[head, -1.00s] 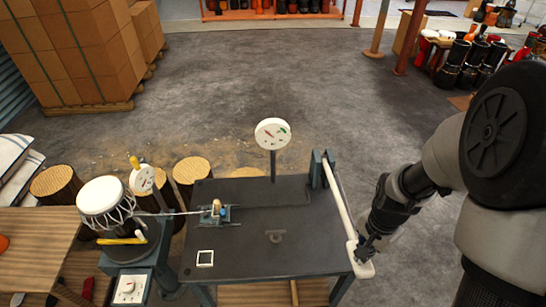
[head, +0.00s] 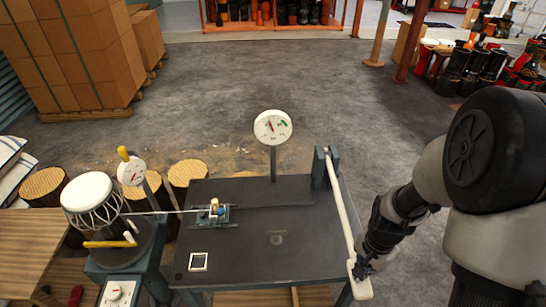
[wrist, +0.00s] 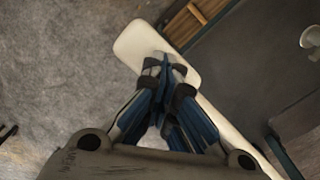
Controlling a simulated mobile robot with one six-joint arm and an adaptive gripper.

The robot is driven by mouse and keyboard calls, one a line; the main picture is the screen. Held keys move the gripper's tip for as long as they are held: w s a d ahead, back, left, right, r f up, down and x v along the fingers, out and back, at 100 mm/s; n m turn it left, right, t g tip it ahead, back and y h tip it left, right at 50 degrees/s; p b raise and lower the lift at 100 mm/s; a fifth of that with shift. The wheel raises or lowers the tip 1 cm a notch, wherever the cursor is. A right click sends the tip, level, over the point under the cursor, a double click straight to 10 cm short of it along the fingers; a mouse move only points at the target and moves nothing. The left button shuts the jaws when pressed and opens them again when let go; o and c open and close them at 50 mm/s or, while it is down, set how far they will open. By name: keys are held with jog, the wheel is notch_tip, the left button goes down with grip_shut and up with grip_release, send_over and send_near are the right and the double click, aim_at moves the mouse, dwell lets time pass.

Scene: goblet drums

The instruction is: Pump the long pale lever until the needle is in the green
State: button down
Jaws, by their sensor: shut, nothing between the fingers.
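The long pale lever (head: 341,215) runs along the right side of the dark table, from a blue-grey pivot post (head: 325,165) at the back to a wide paddle end at the front. The paddle (wrist: 140,40) also shows in the wrist view. The round white gauge (head: 273,127) stands on a post behind the table. Its red needle points up and slightly left; the green mark is at upper right, apart from it.
The dark table (head: 240,255) holds a small clamp device (head: 216,212) tied by a line to a white-headed drum (head: 88,192) at left. A smaller gauge (head: 131,172) stands beside the drum. Open floor lies behind the table and to its right.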

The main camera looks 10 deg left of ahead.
notch_tip(320, 180, down, 5)
jog(key=b, duration=0.3)
jog(key=shift+w+r, duration=0.1)
notch_tip(320, 180, up, 18)
jog(key=s+p, duration=0.1)
jog(key=p, duration=1.3)
jog(key=shift+d+r, duration=0.15)
jog(key=shift+r, duration=0.05)
jog(key=f+b, duration=0.4)
jog(key=f, duration=0.2)
jog(key=f+b, duration=0.5)
jog(key=f, duration=0.1)
jog(key=f+b, duration=0.5)
jog(key=f, duration=0.1)
jog(key=shift+w+f, duration=0.35)
jog(key=shift+f, duration=0.05)
notch_tip(320, 180, up, 19)
jog(key=s+p, duration=0.1)
jog(key=p, duration=1.3)
jog(key=shift+f, duration=0.15)
